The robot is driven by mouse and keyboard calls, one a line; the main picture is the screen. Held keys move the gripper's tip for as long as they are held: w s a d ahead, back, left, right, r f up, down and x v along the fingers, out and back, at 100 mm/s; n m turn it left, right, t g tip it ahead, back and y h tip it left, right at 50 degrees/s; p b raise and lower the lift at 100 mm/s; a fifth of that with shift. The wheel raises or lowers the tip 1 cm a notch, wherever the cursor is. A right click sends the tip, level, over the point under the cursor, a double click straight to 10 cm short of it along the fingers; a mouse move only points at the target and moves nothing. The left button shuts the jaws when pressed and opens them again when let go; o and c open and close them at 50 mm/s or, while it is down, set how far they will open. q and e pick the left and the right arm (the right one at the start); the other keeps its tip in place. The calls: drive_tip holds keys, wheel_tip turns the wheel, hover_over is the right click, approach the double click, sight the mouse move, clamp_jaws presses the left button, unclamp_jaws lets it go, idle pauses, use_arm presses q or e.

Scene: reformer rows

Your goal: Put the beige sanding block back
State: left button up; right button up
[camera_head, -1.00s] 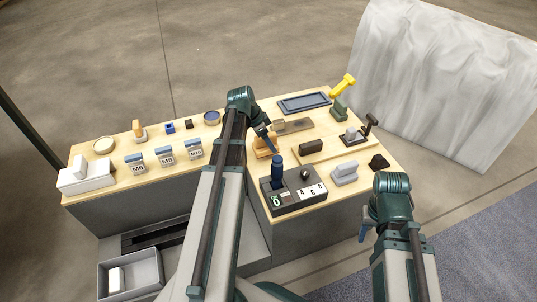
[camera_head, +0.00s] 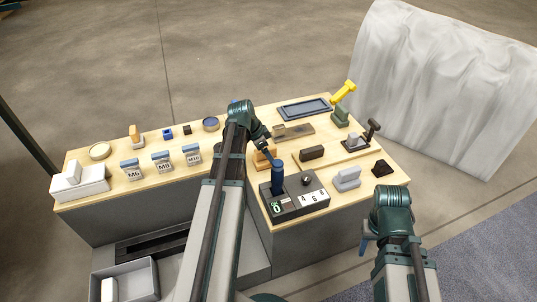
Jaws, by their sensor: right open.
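A tan-orange block (camera_head: 263,160) sits on the table, partly hidden by my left gripper and arm. I cannot tell for sure whether it is the beige sanding block. My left gripper (camera_head: 269,150) points down right beside it; its fingers are too small and covered to read. A smaller orange-beige piece (camera_head: 134,130) stands on a pale base at the back left. A flat grey-brown holder (camera_head: 293,131) with a darker part lies behind my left gripper. My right gripper (camera_head: 364,246) is open, low and off the table's front right edge, away from these things.
A dark box with a blue handle and number tiles (camera_head: 311,198) stands at the table's front. A dark brown block (camera_head: 312,153) and a grey block (camera_head: 347,179) are to the right. Labelled blocks (camera_head: 163,163) line the left side. A blue-grey tray (camera_head: 305,109) lies at the back.

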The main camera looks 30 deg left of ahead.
use_arm(q)
drive_tip(key=shift+r, duration=0.1)
drive_tip(key=p+v, duration=1.1)
drive_tip(key=v, duration=0.1)
drive_tip(key=shift+d, duration=0.1)
drive_tip(key=s+d, duration=0.1)
drive_tip(key=d, duration=0.4)
drive_tip(key=s+d+f+n+g, duration=0.1)
drive_tip(key=d, duration=0.5)
drive_tip(key=s+d+g+y, duration=0.1)
drive_tip(key=d, duration=0.5)
drive_tip(key=shift+s+d+f, duration=0.2)
drive_tip(key=shift+n+g+y, duration=0.6)
drive_tip(key=shift+n+g, duration=0.1)
drive_tip(key=shift+n, duration=0.1)
drive_tip(key=s+d, duration=0.1)
drive_tip(key=d, duration=0.1)
drive_tip(key=s+d, duration=0.1)
drive_tip(key=d, duration=0.2)
drive_tip(key=s+d, duration=0.2)
drive_tip(key=shift+d+f, duration=0.15)
drive_tip(key=shift+d, duration=0.15)
drive_tip(key=s+d+n+y, duration=0.1)
drive_tip(key=s+d, duration=0.2)
drive_tip(key=s+d+y, duration=0.1)
drive_tip(key=s+d, duration=0.2)
drive_tip(key=d, duration=0.1)
drive_tip(key=shift+s+d+n, duration=0.25)
drive_tip(key=shift+d+n, duration=0.05)
drive_tip(key=shift+n, duration=0.1)
